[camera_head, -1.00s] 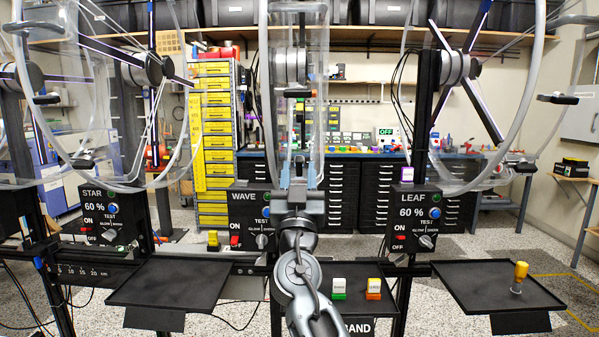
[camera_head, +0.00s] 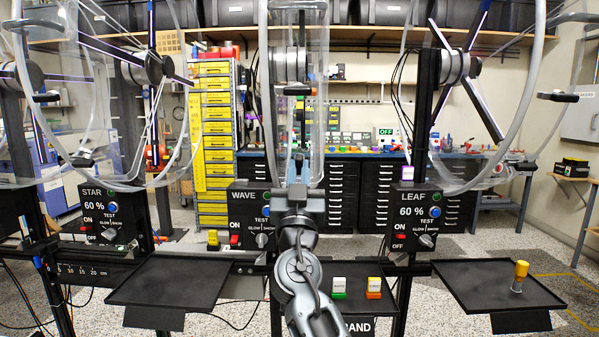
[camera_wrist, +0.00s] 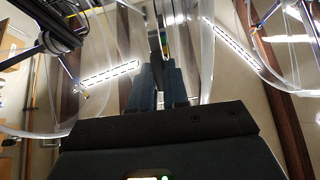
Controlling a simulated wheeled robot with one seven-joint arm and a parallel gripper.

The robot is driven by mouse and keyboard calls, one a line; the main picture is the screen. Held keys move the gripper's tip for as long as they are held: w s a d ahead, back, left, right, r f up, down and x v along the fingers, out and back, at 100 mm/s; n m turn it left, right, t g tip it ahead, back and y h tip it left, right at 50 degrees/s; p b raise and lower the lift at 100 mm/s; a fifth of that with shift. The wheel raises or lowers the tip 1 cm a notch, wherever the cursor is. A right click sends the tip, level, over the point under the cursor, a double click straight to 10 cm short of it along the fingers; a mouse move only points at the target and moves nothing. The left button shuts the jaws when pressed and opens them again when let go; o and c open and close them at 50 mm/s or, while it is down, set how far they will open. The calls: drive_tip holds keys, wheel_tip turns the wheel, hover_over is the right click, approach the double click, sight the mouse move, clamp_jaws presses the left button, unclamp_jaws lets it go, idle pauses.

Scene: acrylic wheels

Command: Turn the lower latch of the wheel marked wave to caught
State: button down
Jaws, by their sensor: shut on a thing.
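The wheel marked wave (camera_head: 314,112) is clear acrylic and stands almost edge-on in the middle of the head view, with a dark round hub (camera_head: 288,65). Its control box (camera_head: 246,212) reads WAVE, with a red switch and a blue button. My gripper (camera_head: 298,158) is raised upright at the lower rim of this wheel. In the wrist view its two blue-grey fingers (camera_wrist: 160,70) point up, close together around a narrow dark part. This part is at the lower latch's place, but the fingers mostly hide it, so its turned position cannot be told.
The star box (camera_head: 103,215) and wheel stand at left, the leaf box (camera_head: 414,216) and wheel at right. Black trays (camera_head: 165,285) stick out in front. A yellow-topped peg (camera_head: 520,272) stands on the right tray. Two small blocks (camera_head: 338,287) sit low, right of my arm.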

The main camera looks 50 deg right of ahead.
drive_tip(key=shift+f+m+b, duration=0.15)
drive_tip(key=shift+m+b, duration=1.75)
drive_tip(key=shift+b, duration=0.85)
drive_tip(key=shift+m+b, duration=0.6)
drive_tip(key=shift+b, duration=0.2)
drive_tip(key=shift+m+b, duration=1.7)
drive_tip(key=shift+b, duration=0.75)
drive_tip(key=shift+m+b, duration=0.4)
drive_tip(key=shift+b, duration=0.2)
drive_tip(key=shift+m+b, duration=1.8)
drive_tip(key=shift+b, duration=0.95)
drive_tip(key=shift+m, duration=0.3)
